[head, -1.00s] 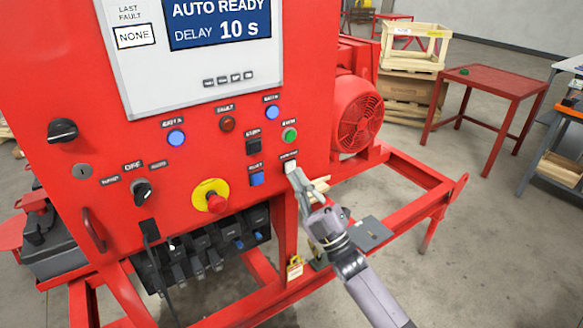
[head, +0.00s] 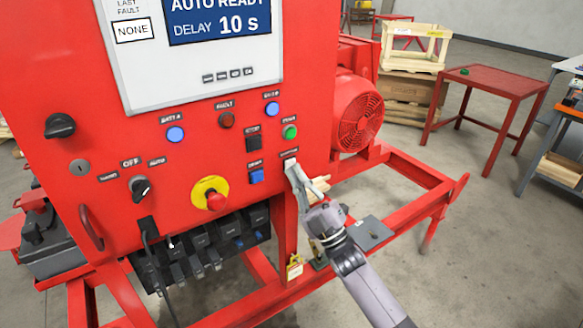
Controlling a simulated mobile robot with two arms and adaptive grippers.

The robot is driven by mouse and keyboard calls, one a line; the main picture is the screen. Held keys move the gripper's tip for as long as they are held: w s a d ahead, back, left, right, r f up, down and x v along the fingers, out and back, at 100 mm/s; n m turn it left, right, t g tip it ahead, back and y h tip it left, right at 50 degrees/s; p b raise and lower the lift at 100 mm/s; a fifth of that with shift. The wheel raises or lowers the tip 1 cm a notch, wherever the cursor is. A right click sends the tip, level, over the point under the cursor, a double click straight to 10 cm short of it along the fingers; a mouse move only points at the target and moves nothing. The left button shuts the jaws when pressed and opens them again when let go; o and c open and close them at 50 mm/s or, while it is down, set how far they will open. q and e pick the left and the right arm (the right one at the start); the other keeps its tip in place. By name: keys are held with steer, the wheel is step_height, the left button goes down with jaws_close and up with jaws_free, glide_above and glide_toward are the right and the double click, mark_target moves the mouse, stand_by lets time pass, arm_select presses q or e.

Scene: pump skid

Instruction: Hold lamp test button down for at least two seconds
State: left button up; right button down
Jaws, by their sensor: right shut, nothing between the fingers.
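The red control panel (head: 110,185) fills the left and middle of the head view. My right gripper (head: 291,168) is shut and empty. Its fingertips are at the panel's right side, just under a small dark label (head: 289,154) too small to read. The button under that label is hidden behind the fingertips, so I cannot tell whether it is touched or pressed. My left gripper is not in view.
The screen (head: 218,20) reads AUTO READY, DELAY 10 s. A red frame rail (head: 400,225) runs below my right arm.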

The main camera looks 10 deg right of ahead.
steer(key=shift+w+a+b, duration=0.15)
steer(key=shift+w+b, duration=0.2)
steer(key=shift+w, duration=0.05)
stand_by(0.7)
steer(key=shift+s, duration=0.15)
stand_by(3.0)
steer(key=shift+s+d+p, duration=0.3)
steer(key=shift+s+p, duration=0.05)
steer(key=shift+s, duration=0.35)
steer(key=s, duration=0.1)
steer(key=s+d+p, duration=0.1)
steer(key=s, duration=0.1)
steer(key=s+p, duration=0.1)
steer(key=shift+s+d, duration=0.3)
steer(key=shift+d, duration=0.05)
